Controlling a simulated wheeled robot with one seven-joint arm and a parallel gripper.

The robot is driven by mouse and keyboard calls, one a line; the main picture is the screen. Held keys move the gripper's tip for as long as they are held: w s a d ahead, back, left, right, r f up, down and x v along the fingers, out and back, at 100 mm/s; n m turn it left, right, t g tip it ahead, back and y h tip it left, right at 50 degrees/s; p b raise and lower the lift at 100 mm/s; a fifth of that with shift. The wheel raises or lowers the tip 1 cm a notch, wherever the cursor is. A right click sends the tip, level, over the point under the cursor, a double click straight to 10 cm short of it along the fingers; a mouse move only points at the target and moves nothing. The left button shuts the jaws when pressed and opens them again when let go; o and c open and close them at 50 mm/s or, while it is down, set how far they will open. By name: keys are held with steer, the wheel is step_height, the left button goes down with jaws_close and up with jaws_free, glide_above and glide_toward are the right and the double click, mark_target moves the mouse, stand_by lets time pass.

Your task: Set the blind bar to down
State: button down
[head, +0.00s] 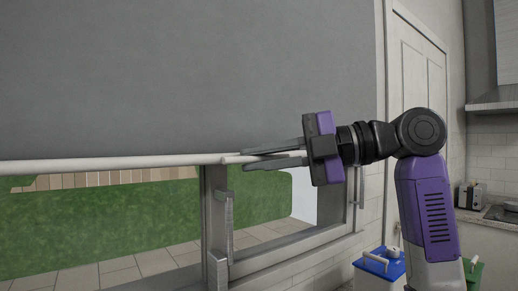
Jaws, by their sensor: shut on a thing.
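The blind bar (110,165) is a thin white rod along the lower edge of a large grey blind (180,75). It runs across the left and middle of the head view. The blind covers the upper part of the window, and the bar hangs above the lower glass. My gripper (245,160) comes in from the right with its fingers pointing left. Its two grey fingers are shut on the right end of the bar, one above and one below. The fingers hide part of the bar's right end.
Below the bar are the window frame (214,210) and its upright handle (227,215). Grass and paving show through the glass. A white door (420,75) stands behind my arm. A blue bin (380,268) and a counter (495,213) are at lower right.

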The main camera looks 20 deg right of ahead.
steer(key=shift+f+b, duration=0.3)
steer(key=shift+f, duration=0.55)
steer(key=c, duration=1.5)
jaws_free()
steer(key=v, duration=0.8)
steer(key=shift+b, duration=0.45)
steer(key=shift+r, duration=0.1)
